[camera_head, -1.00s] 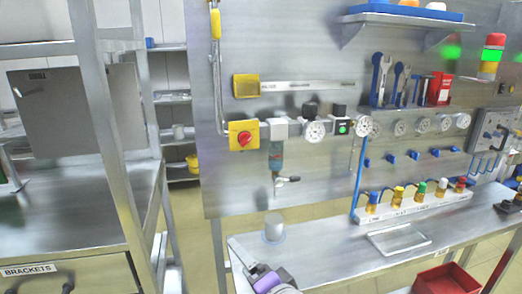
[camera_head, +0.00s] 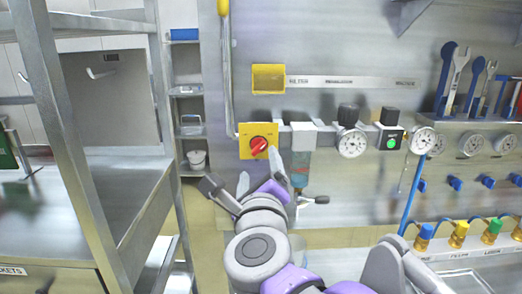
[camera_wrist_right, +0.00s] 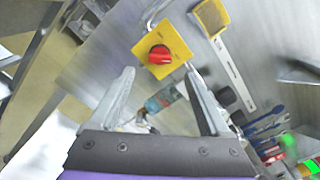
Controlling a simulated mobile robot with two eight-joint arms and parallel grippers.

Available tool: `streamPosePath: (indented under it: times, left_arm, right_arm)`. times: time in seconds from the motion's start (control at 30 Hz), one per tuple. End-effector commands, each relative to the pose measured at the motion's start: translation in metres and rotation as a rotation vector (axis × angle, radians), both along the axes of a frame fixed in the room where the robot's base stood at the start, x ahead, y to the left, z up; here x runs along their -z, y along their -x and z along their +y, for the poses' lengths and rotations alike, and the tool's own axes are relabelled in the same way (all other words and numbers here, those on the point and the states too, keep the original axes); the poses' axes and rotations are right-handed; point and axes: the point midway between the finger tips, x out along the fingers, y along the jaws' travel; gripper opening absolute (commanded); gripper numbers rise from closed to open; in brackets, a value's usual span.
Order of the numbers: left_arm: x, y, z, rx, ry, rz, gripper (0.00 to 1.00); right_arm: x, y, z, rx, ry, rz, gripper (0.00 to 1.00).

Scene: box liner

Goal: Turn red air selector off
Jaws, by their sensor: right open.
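The red air selector (camera_head: 259,146) is a red rotary knob on a square yellow plate (camera_head: 246,150) on the grey wall panel. My right gripper (camera_head: 259,168) is open and empty, just below and in front of the knob in the head view. In the right wrist view the knob (camera_wrist_right: 159,55) lies ahead of the gap between the open fingers (camera_wrist_right: 160,77), with nothing between them and it. The fingers look apart from the knob. The right finger overlaps the plate's lower right corner area in the head view. My left gripper is not in view.
Right of the selector are a clear bowl filter (camera_head: 301,168), a gauge (camera_head: 351,142) and a green-buttoned black valve (camera_head: 390,141). A yellow box (camera_head: 268,78) sits above. A metal frame (camera_head: 70,150) stands left. A blue hose (camera_head: 411,196) runs down the panel.

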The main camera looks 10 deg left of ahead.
Motion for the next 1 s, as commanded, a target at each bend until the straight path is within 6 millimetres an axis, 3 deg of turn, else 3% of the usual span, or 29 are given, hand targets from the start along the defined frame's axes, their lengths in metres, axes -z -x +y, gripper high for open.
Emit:
streamPosePath:
  times: [0.2, 0.4, 0.8, 0.83, 1.0]
  left_arm:
    - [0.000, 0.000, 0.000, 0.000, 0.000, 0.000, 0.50]
    - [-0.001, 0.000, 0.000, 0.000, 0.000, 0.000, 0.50]
    - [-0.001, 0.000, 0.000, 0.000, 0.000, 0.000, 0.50]
    - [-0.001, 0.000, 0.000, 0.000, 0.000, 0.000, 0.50]
    - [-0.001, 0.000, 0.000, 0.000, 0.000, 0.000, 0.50]
  right_arm:
    - [0.000, -0.043, 0.012, 0.002, 0.003, -0.001, 0.81]
    - [0.000, -0.068, 0.019, 0.001, 0.003, -0.002, 0.81]
    - [0.000, -0.077, 0.022, -0.001, 0.004, -0.002, 0.81]
    - [0.000, -0.077, 0.022, -0.001, 0.004, -0.002, 0.79]
    - [0.000, -0.077, 0.022, -0.001, 0.004, -0.002, 0.48]
